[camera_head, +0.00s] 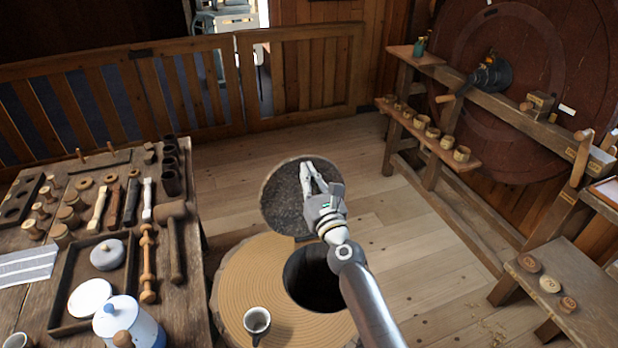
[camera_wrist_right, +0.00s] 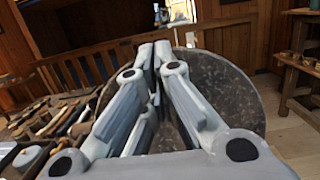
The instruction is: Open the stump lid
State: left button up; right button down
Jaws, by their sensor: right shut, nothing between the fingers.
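The stump (camera_head: 245,290) is a wide round block with a ringed top and a dark round opening (camera_head: 312,280) in it. The stump lid (camera_head: 280,205) is a dark, rough disc that stands raised on edge at the far side of the opening. My right gripper (camera_head: 306,172) is in front of the lid's face, its fingers together and empty. The right wrist view shows the closed fingers (camera_wrist_right: 155,55) with the lid (camera_wrist_right: 225,85) behind them. Whether the fingers touch the lid I cannot tell. My left gripper is out of view.
A mug (camera_head: 257,322) stands on the stump's front part. A workbench (camera_head: 190,315) with mallets, chisels, spools and a tray (camera_head: 62,290) is at the left. A low bench (camera_head: 570,290) and a rack with cups (camera_head: 432,132) stand at the right. The floor behind the lid is clear.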

jog(key=s+d+f+n+g+y, duration=0.1)
jog(key=s+f+n+g, duration=0.4)
jog(key=s+n, duration=0.7)
jog(key=s+d+f+n+g+y, duration=0.15)
jog(key=s+f+n+g, duration=0.25)
jog(key=s+f+n, duration=0.65)
jog(key=s+d+f+n+g+h, duration=0.2)
jog(key=s+d+n+g+h, duration=0.15)
jog(key=s+d+n, duration=0.4)
jog(key=s+d+f+n+g+h, duration=0.25)
jog(key=s+d+n+h, duration=0.2)
jog(key=s+d, duration=0.65)
jog(key=s+a+f+g+b, duration=0.1)
jog(key=s+f, duration=0.1)
jog(key=f, duration=1.2)
jog(key=s+a+f+g+b, duration=0.1)
jog(key=s+f, duration=0.1)
jog(key=f, duration=1.2)
jog(key=s+d+f, duration=0.2)
jog(key=s+f, duration=1.3)
jog(key=s, duration=0.1)
jog(key=shift+d+f+g+h+b, duration=0.25)
jog(key=shift+d+g+h+b, duration=0.1)
jog(key=shift+g, duration=0.05)
